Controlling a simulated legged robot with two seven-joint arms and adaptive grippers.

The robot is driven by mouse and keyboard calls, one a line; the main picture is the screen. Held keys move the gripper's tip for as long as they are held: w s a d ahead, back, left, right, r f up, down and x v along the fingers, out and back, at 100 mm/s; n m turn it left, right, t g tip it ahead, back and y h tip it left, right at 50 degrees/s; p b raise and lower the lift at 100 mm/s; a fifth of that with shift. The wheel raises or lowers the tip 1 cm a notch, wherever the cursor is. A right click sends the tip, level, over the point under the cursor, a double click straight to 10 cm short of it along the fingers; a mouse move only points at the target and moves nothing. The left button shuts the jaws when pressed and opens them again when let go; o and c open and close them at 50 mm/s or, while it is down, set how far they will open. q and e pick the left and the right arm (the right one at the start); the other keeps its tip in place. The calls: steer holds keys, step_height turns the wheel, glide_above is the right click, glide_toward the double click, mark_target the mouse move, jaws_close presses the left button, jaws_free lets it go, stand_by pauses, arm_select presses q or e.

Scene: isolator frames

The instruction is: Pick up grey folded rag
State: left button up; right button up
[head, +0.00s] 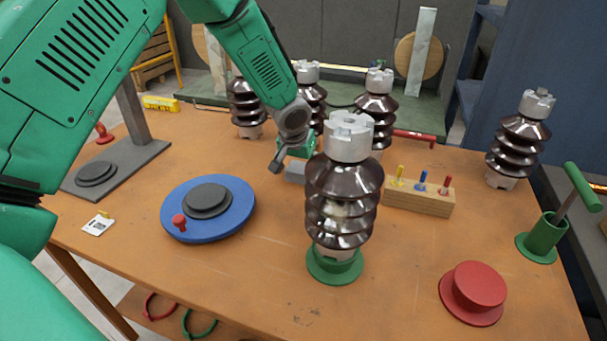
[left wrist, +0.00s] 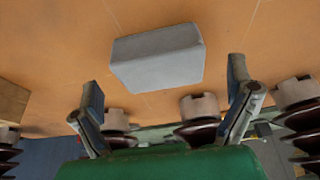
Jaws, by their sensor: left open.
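The grey folded rag (left wrist: 158,57) is a pale block lying on the orange table in the left wrist view, beyond my fingertips. In the head view only a small part of the rag (head: 293,172) shows, below my left gripper and behind the front insulator. My left gripper (left wrist: 166,88) is open and empty, with one finger on each side of the rag's width and apart from it. In the head view the left gripper (head: 292,155) is partly hidden by the front insulator. My right gripper is not in view.
A brown insulator (head: 342,200) on a green base stands close in front of the rag. Other insulators (head: 247,107) stand behind. A wooden block with coloured pegs (head: 418,199) is to the right, a blue disc (head: 235,217) to the left.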

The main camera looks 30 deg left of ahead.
mark_target(303, 168)
arm_select(q)
steer(key=shift+w+a+f, duration=0.15)
steer(key=shift+w+f, duration=0.15)
steer(key=shift+f, duration=0.35)
steer(key=shift+s, duration=0.1)
steer(key=c, duration=1.1)
steer(key=shift+r, duration=0.15)
step_height(303, 168, up, 10)
steer(key=shift+f+p, duration=0.1)
steer(key=shift+p, duration=0.3)
